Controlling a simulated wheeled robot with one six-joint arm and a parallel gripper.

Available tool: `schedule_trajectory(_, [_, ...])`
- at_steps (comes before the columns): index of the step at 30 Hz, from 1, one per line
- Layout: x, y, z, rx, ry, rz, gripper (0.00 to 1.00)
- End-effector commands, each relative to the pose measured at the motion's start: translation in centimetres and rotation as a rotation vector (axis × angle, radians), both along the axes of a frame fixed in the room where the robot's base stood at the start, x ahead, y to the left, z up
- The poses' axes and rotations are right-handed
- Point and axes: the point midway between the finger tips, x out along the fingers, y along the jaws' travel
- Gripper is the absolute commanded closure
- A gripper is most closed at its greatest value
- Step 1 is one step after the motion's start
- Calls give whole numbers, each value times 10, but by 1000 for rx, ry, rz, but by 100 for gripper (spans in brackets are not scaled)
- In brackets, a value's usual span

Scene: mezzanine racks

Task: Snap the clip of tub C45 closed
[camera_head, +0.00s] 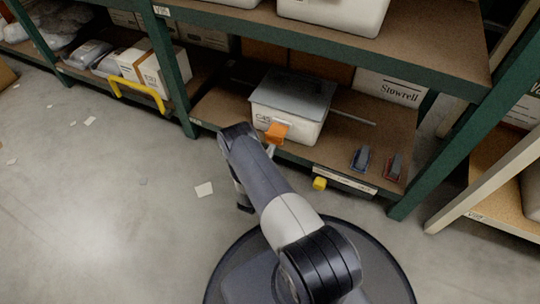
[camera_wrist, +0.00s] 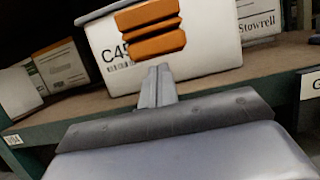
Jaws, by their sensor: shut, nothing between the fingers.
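Tub C45 (camera_head: 309,130) is a white tub with a grey lid (camera_head: 295,90) on the lower rack shelf. Its orange clip (camera_head: 277,132) is on the front face and looks to stand out from it; I cannot tell if it is latched. In the wrist view the clip (camera_wrist: 150,28) shows as ribbed orange bands beside the C45 label on the tub (camera_wrist: 214,40). My gripper (camera_wrist: 159,70) is shut and empty, its fingertips just below the clip. I cannot tell whether they touch it. In the head view my arm partly hides the gripper.
The shelf's front edge (camera_wrist: 270,66) runs below the tub. A Stowrell box (camera_head: 391,88) stands behind right. Blue (camera_head: 361,158) and red (camera_head: 394,165) items lie to the right. The upper shelf (camera_head: 430,45) overhangs. A yellow rail (camera_head: 138,91) is at the left.

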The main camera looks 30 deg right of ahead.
Motion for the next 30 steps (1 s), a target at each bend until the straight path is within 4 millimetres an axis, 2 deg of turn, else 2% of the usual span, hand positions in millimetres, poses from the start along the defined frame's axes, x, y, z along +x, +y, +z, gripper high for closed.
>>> schedule_trajectory(13, [0,1,3,9,7,1,100])
schedule_trajectory(30, [-2,15,12,138,113,1,100])
